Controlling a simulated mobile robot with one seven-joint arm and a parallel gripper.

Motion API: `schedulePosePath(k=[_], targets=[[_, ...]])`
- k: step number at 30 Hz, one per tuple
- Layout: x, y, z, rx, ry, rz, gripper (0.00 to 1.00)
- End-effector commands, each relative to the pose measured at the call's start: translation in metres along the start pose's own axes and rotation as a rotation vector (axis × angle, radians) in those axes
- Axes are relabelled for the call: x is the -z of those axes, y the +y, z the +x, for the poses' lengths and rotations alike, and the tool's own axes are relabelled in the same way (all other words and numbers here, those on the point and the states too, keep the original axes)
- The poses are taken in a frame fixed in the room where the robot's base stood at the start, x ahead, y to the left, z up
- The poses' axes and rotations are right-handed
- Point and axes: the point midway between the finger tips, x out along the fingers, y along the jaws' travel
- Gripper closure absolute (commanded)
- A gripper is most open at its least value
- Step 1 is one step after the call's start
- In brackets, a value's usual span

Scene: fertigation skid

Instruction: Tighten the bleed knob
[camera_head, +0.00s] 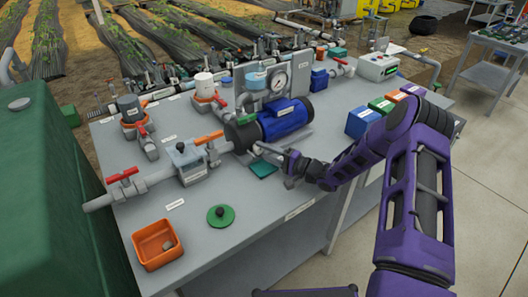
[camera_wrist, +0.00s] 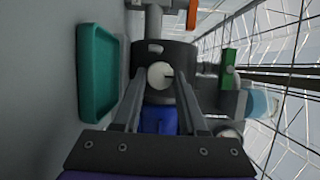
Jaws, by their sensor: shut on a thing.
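The bleed knob (camera_wrist: 160,75) is a pale round disc with a dark mark, on the dark end of the pump (camera_wrist: 180,52). My gripper (camera_wrist: 160,84) has one finger on each side of the knob and is shut on it. In the head view, my gripper (camera_head: 258,149) reaches in from the right to the black pump housing (camera_head: 240,133), in front of the blue motor (camera_head: 286,118).
A teal tray (camera_head: 262,169) lies just below my gripper; it is also left in the wrist view (camera_wrist: 97,70). An orange-handled valve (camera_head: 209,138) is left of the pump. An orange bin (camera_head: 154,243) and green disc (camera_head: 221,215) are near the front.

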Motion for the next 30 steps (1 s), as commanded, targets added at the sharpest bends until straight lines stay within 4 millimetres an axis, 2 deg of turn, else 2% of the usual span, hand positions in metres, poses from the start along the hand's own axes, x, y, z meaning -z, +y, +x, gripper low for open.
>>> schedulePosePath(k=[7,8,12,23,26,30], targets=[[0.000,0.000,0.000,0.001,0.001,0.002,1.00],[0.000,0.000,0.000,0.001,0.001,0.001,0.55],[0.000,0.000,0.000,0.001,0.000,0.001,0.30],[0.000,0.000,-0.003,0.000,0.001,-0.001,0.29],[0.001,0.000,-0.014,0.000,0.002,0.000,0.29],[0.001,0.000,-0.042,-0.001,0.004,0.000,0.29]])
